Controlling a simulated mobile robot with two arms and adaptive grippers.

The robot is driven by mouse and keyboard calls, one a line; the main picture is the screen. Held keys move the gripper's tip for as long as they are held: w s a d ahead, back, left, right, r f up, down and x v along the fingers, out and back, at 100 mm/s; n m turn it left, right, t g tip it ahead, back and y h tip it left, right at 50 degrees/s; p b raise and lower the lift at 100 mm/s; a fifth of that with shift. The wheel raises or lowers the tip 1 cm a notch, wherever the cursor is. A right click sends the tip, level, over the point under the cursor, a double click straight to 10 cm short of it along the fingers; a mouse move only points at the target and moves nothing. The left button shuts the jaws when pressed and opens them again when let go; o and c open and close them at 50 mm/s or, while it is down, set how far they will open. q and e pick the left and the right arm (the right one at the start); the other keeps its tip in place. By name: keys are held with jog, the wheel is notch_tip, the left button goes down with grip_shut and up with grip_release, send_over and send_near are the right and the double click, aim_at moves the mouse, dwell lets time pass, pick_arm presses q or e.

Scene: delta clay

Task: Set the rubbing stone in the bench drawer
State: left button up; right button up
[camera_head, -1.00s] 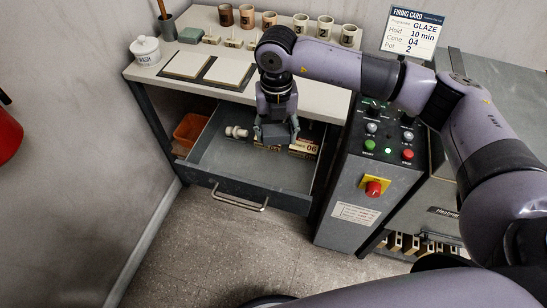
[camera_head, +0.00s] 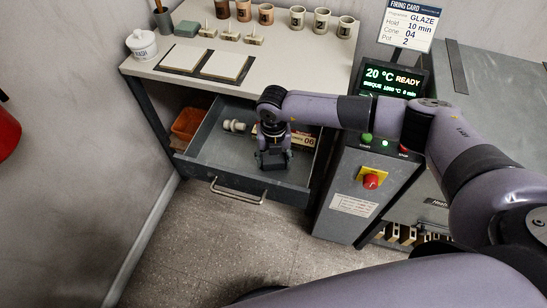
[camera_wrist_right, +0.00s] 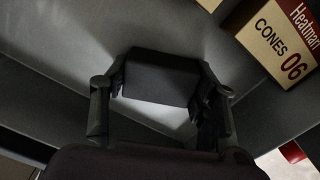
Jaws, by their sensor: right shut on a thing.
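The rubbing stone is a dark grey block (camera_wrist_right: 160,82) held between the fingers of my right gripper (camera_wrist_right: 160,100) in the right wrist view. In the head view my right gripper (camera_head: 273,152) points down inside the open bench drawer (camera_head: 215,153), with the stone (camera_head: 273,161) at its fingertips. The stone is low, close to the drawer floor; I cannot tell whether it touches. The drawer is grey metal, pulled out, with a bar handle (camera_head: 237,193) in front. My left gripper is not in view.
A box of cones (camera_head: 303,139) lies at the drawer's right, also seen in the wrist view (camera_wrist_right: 280,38). Small white pieces (camera_head: 234,125) lie at its back left. The drawer's left floor is clear. A kiln control box (camera_head: 370,185) stands close to the right.

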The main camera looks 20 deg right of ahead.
aim_at(274, 158)
jog(key=shift+f, duration=0.15)
jog(key=o, duration=1.2)
jog(key=shift+r, duration=0.2)
jog(key=shift+r, duration=0.3)
notch_tip(274, 158, up, 12)
jog(key=shift+f, duration=0.25)
jog(key=shift+s+f, duration=0.1)
